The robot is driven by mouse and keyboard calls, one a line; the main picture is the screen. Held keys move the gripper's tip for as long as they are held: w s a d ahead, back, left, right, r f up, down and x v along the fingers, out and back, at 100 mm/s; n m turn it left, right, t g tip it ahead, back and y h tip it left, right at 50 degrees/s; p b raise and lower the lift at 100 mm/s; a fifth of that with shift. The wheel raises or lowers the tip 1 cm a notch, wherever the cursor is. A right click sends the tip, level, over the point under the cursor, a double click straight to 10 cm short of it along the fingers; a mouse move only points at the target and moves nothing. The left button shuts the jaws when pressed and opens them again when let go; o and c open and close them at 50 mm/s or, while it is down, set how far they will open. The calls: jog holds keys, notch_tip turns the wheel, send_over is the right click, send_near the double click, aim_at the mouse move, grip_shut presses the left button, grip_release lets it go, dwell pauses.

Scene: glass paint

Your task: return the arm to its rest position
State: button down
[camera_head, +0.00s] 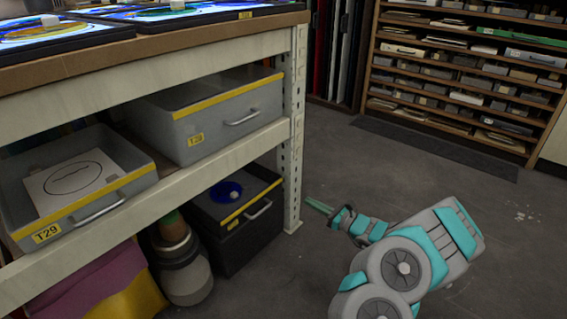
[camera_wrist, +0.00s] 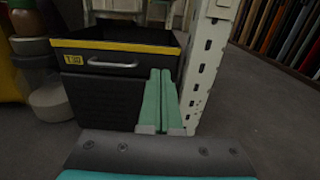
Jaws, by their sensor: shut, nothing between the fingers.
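My gripper (camera_head: 318,206) is at the end of my grey and teal arm (camera_head: 410,255), low over the floor to the right of the shelf unit. Its green fingers are shut with nothing between them. In the wrist view my gripper (camera_wrist: 161,75) points toward the front of a dark drawer bin (camera_wrist: 100,98) and a white perforated post (camera_wrist: 207,65). I cannot tell how large the gap is between the fingertips and the post.
The shelf unit's post (camera_head: 293,130) stands just left of my gripper. A jar (camera_head: 182,275) stands on the floor. Open floor (camera_head: 400,170) lies toward the slotted rack (camera_head: 460,75).

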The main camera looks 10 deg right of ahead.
jog(key=s+a+r+n+g+y+p, duration=0.1)
jog(key=s+a+r+n+g+y, duration=0.15)
jog(key=a+r+n, duration=0.45)
jog(key=s+a+r+n+g+y+p, duration=0.2)
jog(key=a+r+n+g+y, duration=0.15)
jog(key=a+r, duration=0.65)
jog(key=s+a+r+n+g+h+p, duration=0.1)
jog(key=s+a+r+n+g, duration=0.4)
jog(key=s, duration=0.3)
jog(key=s+a+r+n+g+h+p, duration=0.1)
jog(key=s+a+r+n+g, duration=0.3)
jog(key=s+a, duration=0.4)
jog(key=s+d+n+g+h+p, duration=0.25)
jog(key=s+n+h, duration=0.35)
jog(key=s, duration=0.9)
jog(key=s+d+r+n+t+h+p, duration=0.1)
jog(key=s+d+r+n+h+p, duration=0.1)
jog(key=s+d+h, duration=0.6)
jog(key=s+d+n+p, duration=0.1)
jog(key=s+d, duration=0.3)
jog(key=d, duration=0.2)
jog(key=shift+s+d+h, duration=0.15)
jog(key=shift+s+h, duration=0.15)
